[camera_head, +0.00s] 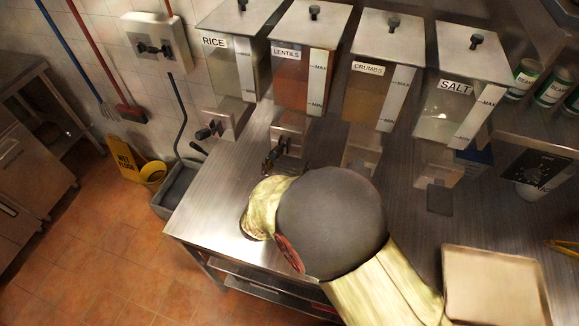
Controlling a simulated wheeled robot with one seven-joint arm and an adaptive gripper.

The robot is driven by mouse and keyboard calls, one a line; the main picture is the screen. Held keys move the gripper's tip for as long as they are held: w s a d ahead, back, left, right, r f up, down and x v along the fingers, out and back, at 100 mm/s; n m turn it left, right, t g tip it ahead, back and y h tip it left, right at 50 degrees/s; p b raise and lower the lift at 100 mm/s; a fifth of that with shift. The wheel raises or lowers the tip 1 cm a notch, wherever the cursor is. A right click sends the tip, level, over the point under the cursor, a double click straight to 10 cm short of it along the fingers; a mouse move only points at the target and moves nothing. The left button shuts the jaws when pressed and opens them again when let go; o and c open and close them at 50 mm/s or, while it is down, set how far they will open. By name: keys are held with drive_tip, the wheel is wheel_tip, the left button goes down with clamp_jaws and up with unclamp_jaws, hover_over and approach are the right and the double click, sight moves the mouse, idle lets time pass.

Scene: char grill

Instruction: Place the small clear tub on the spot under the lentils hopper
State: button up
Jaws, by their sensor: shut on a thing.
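The lentils hopper (292,82) is the second from the left in a row of labelled hoppers, with its dispenser box (291,134) below. My gripper (270,163) shows only as small dark parts just in front of that box, beyond my pale wrist. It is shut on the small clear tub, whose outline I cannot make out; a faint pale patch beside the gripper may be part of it. My arm's large grey joint and cream links cover the counter in front. The spot under the lentils hopper is hidden or cannot be told apart.
The rice (226,72), crumbs (376,92) and salt (449,114) hoppers flank it closely. A dark square pad (440,198) lies below the salt hopper. A tan tray (494,288) sits at front right. The steel counter (215,205) is clear on the left.

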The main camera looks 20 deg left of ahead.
drive_tip(key=shift+f, duration=0.65)
drive_tip(key=shift+f, duration=0.1)
drive_tip(key=o, duration=1.2)
drive_tip(key=shift+s+r, duration=0.25)
drive_tip(key=shift+s, duration=0.1)
drive_tip(key=p+v, duration=0.2)
drive_tip(key=v, duration=0.9)
drive_tip(key=shift+s+r, duration=0.1)
drive_tip(key=shift+s, duration=0.05)
